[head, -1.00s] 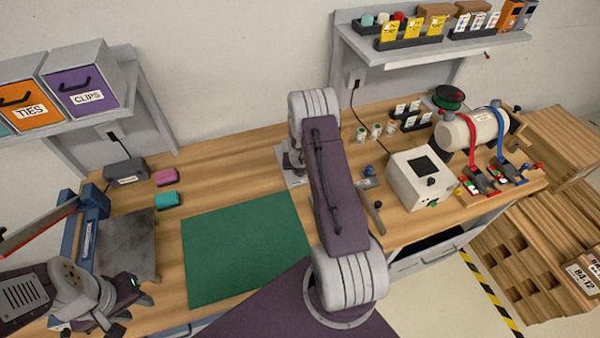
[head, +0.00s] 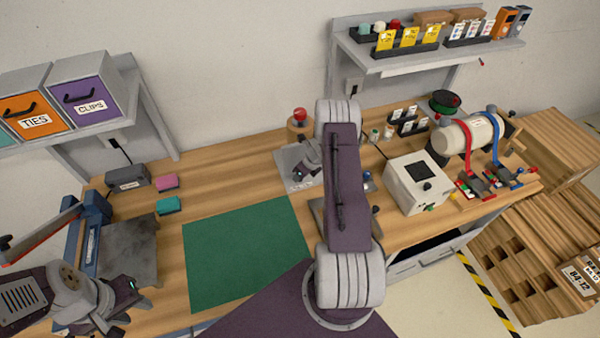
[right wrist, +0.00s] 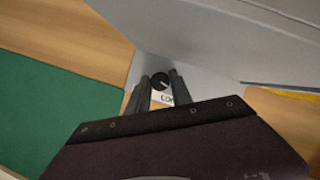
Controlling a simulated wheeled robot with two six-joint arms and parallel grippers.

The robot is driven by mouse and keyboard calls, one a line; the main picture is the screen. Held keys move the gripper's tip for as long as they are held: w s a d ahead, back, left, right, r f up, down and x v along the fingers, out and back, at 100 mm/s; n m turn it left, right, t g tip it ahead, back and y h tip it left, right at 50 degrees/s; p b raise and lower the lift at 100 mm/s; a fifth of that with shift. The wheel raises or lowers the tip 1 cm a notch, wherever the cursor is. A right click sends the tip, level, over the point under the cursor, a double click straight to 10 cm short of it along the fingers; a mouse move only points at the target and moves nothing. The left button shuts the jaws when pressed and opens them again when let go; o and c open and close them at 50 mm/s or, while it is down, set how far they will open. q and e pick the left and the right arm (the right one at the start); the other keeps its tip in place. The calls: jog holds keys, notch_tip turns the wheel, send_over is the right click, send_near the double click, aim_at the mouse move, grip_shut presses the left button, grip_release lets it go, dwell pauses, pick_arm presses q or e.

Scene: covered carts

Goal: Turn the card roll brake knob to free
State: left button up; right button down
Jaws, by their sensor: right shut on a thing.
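The brake knob (right wrist: 159,81) is a small black round knob with a pale mark, in the right wrist view. A white label partly reading "LOC" lies just below it, its rest hidden. My right gripper (right wrist: 161,88) has its two dark fingers on either side of the knob and is shut on it. In the head view my right gripper (head: 301,172) is small and partly hidden over a light grey plate (head: 288,158) at the bench's back. My left gripper (head: 122,314) is at lower left, fingers apart and empty, away from the knob.
A green mat (head: 245,250) lies bare in front of the plate. A red-topped post (head: 300,117) stands behind the plate. A white box (head: 418,185) and a strapped cylinder (head: 470,135) stand to the right. A shelf (head: 430,55) hangs above the bench.

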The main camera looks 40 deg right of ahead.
jog(key=shift+w+d+n+y, duration=0.15)
jog(key=shift+n+y, duration=0.25)
jog(key=shift+n, duration=0.7)
jog(key=shift+n+g+b, duration=0.3)
jog(key=shift+n+b, duration=0.3)
jog(key=shift+n, duration=0.2)
jog(key=shift+r+y, duration=0.1)
jog(key=shift+y, duration=0.3)
jog(key=c, duration=1.3)
grip_release()
jog(key=shift+o, duration=0.8)
jog(key=shift+r, duration=0.1)
